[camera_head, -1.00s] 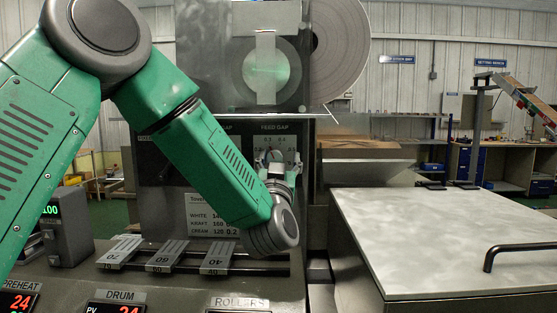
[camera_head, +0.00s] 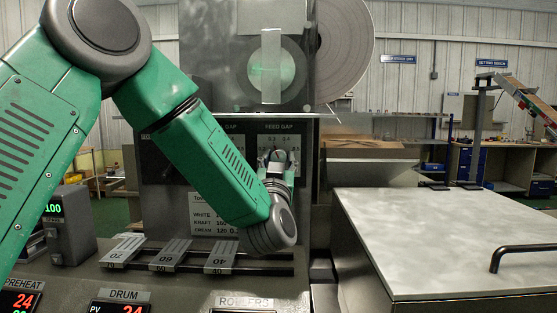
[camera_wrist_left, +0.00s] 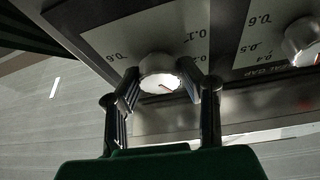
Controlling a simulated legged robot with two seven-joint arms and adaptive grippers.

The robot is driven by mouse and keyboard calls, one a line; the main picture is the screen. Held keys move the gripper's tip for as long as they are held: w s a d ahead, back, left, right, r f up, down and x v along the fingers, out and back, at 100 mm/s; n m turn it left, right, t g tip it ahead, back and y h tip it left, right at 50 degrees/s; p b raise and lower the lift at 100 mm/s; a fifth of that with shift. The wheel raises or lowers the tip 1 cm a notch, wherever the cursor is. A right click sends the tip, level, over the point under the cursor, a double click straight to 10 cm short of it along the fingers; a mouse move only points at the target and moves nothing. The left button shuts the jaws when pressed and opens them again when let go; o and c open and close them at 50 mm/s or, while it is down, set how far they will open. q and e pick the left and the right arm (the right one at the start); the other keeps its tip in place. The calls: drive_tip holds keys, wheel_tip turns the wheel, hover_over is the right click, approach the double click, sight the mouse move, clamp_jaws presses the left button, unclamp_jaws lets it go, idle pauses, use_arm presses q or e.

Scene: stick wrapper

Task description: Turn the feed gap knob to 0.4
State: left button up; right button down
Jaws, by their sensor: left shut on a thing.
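The feed gap knob (camera_head: 277,156) is on the upright dark panel under the FEED GAP label in the head view, with a white scale plate around it. My left gripper (camera_head: 276,165) reaches it from below. In the left wrist view, which is upside down, the pale round knob (camera_wrist_left: 160,76) sits between the two fingers of my left gripper (camera_wrist_left: 165,88), which are shut on it. A thin reddish mark shows on the knob face. Scale numbers 0.6 and 0.1 show beside it; the number the mark points at cannot be read. My right gripper is out of view.
A second gap knob (camera_wrist_left: 303,42) is close by on its own scale plate. My left forearm covers part of the panel. Numbered sliders (camera_head: 166,256) lie below. A pale-topped cabinet (camera_head: 440,235) with a black handle stands at the right.

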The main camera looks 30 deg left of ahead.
use_arm(q)
drive_tip(key=shift+f+m, duration=0.15)
drive_tip(key=shift+m, duration=0.35)
drive_tip(key=shift+m+h+p, duration=0.75)
drive_tip(key=shift+m+h, duration=0.05)
drive_tip(key=shift+m, duration=0.4)
drive_tip(key=m+h+p, duration=0.1)
drive_tip(key=m+h, duration=0.1)
drive_tip(key=m, duration=0.1)
drive_tip(key=shift+t, duration=0.3)
drive_tip(key=shift+m+h+p, duration=0.5)
drive_tip(key=shift+m+h, duration=0.1)
drive_tip(key=shift+m, duration=0.8)
drive_tip(key=shift+m+h+p, duration=0.5)
drive_tip(key=shift+m+h, duration=0.1)
drive_tip(key=shift+m, duration=0.8)
drive_tip(key=shift+f, duration=0.15)
drive_tip(key=o, duration=1.1)
drive_tip(key=shift+w, duration=0.15)
